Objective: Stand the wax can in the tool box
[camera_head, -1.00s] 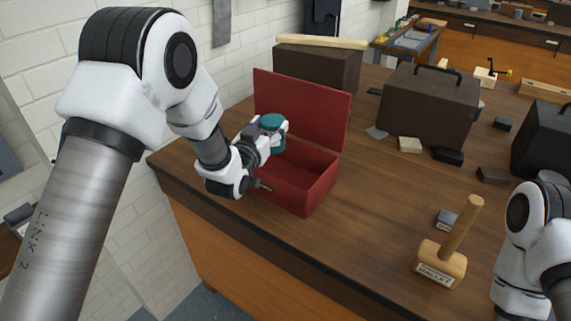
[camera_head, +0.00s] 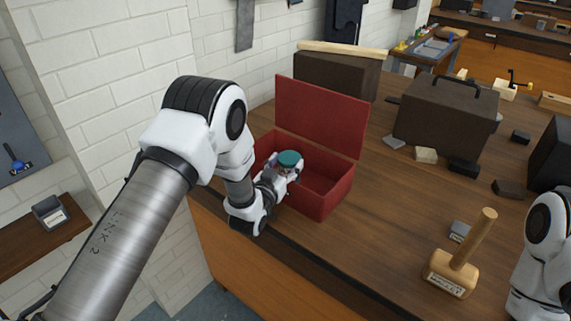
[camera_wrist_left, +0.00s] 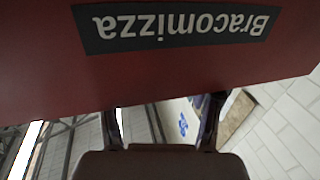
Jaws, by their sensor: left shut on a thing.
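The wax can (camera_head: 290,158) shows its teal lid in the head view; its lower part is hidden by my gripper and the box. My left gripper (camera_head: 284,173) is shut on it and holds it upright at the opening of the red tool box (camera_head: 336,196). The box stands open, its lid (camera_head: 322,116) raised at the back. I cannot tell whether the can touches the box floor. In the left wrist view, a red wall of the tool box (camera_wrist_left: 40,70) with a dark label fills the top; the can is not clear there. My right gripper is out of view.
A wooden mallet (camera_head: 452,273) stands on the bench at the right, near my right arm. A dark case (camera_head: 450,118) and several small blocks lie behind. Another dark box (camera_head: 335,75) with a plank is behind the tool box lid. The bench middle is clear.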

